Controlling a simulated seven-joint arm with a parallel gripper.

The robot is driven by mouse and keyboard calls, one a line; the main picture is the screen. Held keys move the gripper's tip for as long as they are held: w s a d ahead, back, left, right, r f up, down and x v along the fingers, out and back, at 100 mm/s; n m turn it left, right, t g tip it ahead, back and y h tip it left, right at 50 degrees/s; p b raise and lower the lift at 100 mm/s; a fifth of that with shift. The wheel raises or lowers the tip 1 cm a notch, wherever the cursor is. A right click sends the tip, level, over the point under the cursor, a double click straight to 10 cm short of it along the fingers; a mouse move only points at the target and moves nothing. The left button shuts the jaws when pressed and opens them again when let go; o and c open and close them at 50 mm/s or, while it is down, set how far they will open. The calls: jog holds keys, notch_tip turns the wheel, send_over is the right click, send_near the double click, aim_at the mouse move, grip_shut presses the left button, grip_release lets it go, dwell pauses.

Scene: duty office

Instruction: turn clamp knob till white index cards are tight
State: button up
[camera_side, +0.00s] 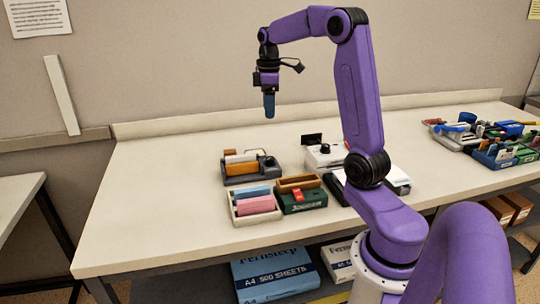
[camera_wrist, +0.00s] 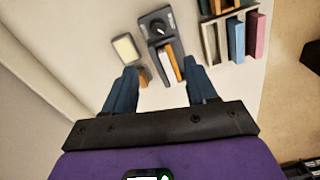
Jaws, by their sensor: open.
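The grey clamp holder (camera_side: 238,180) sits on the left part of the bench, with a dark round knob (camera_side: 267,160) at its right end. White index cards (camera_side: 241,158) stand in it beside an orange-brown divider (camera_side: 240,169). In the wrist view the knob (camera_wrist: 158,28) shows a pale index mark, and the white cards (camera_wrist: 172,62) stand in the slot below it. Whether the cards are tight cannot be told. My gripper (camera_side: 269,110) hangs well above the bench behind the holder, apart from it. In the wrist view its blue fingers (camera_wrist: 162,68) are spread and empty.
A pale tray (camera_side: 240,219) with blue and pink blocks stands in front of the holder. A green box (camera_side: 303,205) is to its right, and a white device (camera_side: 322,158) stands behind that. Crowded bins (camera_side: 495,155) stand far right. The bench's left end is clear.

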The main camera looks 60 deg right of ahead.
send_near(270, 158)
notch_tip(270, 158, down, 9)
jog(key=shift+r, duration=0.2)
dwell(0.4)
jog(key=shift+c, duration=0.3)
jog(key=c, duration=1)
